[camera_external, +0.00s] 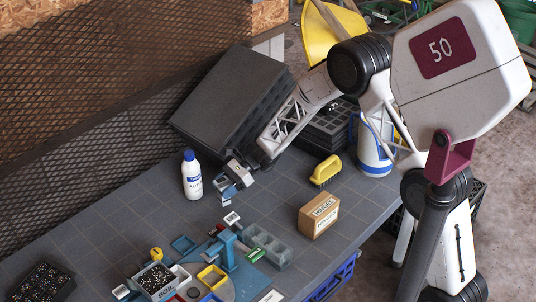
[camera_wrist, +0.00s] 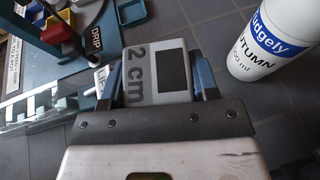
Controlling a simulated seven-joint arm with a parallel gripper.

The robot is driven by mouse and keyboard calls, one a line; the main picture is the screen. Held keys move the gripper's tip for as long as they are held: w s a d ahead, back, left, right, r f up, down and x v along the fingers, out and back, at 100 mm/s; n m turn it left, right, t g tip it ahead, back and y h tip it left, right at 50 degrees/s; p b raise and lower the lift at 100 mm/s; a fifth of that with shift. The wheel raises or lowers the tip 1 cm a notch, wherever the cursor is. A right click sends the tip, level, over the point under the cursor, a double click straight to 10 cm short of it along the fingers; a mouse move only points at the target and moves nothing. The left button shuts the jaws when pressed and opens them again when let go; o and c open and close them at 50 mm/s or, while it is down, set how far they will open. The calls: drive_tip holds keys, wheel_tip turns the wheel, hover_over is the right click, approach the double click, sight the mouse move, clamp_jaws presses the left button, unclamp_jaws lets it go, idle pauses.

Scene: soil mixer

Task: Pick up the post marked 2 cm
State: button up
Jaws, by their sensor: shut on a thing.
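The post marked 2 cm (camera_wrist: 157,73) is grey with dark lettering and a dark rectangle on its face. In the wrist view it sits between the two blue fingers of my gripper (camera_wrist: 165,85), which is shut on it. In the external view my gripper (camera_external: 227,188) is over the table, just right of the white bottle. The post is too small there to make out clearly. The lower part of the post is hidden behind the gripper body in the wrist view.
A white bottle with a blue cap (camera_external: 192,176) stands close left of my gripper. The blue mixer station (camera_external: 228,250) with trays is in front. A cardboard box (camera_external: 319,215), a yellow brush (camera_external: 326,170) and a large black case (camera_external: 228,100) are nearby.

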drive_tip(key=shift+r, duration=3.05)
